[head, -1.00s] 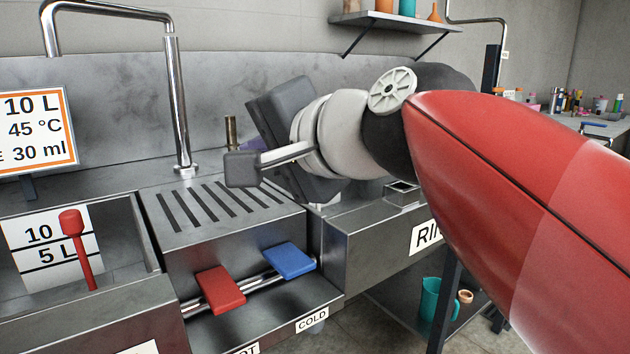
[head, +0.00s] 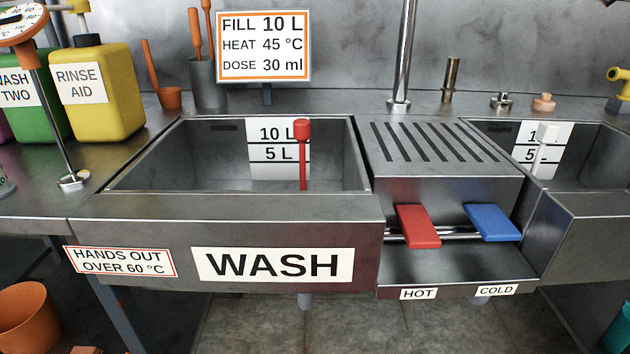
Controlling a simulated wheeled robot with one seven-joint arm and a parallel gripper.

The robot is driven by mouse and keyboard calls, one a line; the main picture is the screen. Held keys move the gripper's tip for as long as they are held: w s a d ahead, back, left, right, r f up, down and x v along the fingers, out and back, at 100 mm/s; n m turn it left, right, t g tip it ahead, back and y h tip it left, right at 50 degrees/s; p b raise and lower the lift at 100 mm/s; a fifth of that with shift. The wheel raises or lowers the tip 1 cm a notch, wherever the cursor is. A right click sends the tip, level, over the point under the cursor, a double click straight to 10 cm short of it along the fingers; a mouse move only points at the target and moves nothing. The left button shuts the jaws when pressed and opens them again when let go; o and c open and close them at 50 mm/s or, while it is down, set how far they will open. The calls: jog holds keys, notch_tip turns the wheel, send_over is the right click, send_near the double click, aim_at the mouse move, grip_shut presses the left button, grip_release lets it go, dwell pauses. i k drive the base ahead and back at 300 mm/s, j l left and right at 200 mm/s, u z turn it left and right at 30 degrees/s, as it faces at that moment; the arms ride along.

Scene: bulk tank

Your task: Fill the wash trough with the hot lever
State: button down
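The wash trough (head: 232,208) is a steel basin with a WASH label on its front. No water shows in it; its inside wall bears a 10 L and 5 L level plate (head: 270,160). A red-topped plug or standpipe (head: 302,150) stands upright in it. The red hot lever (head: 418,226) sits on a steel bar right of the trough, above the HOT label (head: 418,293). The blue cold lever (head: 492,222) is beside it. A steel tap pipe (head: 404,60) rises behind the drainer. My gripper is out of view.
A sign (head: 264,47) reads fill 10 L, heat 45 °C, dose 30 ml. Yellow rinse aid (head: 98,92) and green (head: 35,105) containers and an orange-faced dial thermometer (head: 20,24) stand at left. A second trough (head: 590,150) is at right. The space before the levers looks clear.

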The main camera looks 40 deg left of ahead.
aim_at(419, 231)
jog(key=u, duration=2)
